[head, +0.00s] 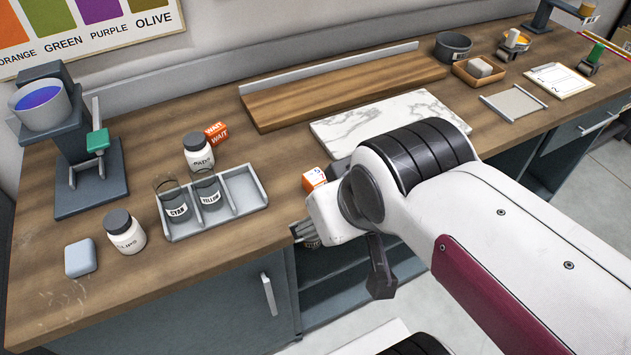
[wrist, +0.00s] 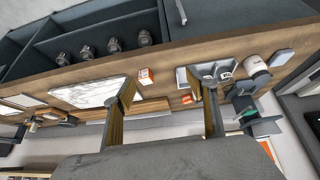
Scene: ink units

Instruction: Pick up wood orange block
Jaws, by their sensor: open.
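An orange block with a white face (head: 314,179) sits on the wooden counter, just left of the marble slab and beside my arm. In the wrist view this orange and white block (wrist: 146,76) shows between the two fingers, closer to the left one; its marking is too small to read. A second orange block, marked WAIT (head: 216,132), stands farther back behind a white bottle; it shows in the wrist view (wrist: 186,99) near the right finger. My gripper (wrist: 168,90) is open and empty.
A divided tray (head: 258,205) with CYAN and YELLOW glass beakers lies left of the block. White bottles (head: 124,232) stand nearby. The marble slab (head: 385,118) lies right, with a wooden board (head: 340,88) behind. Open shelves (wrist: 95,40) are below the counter.

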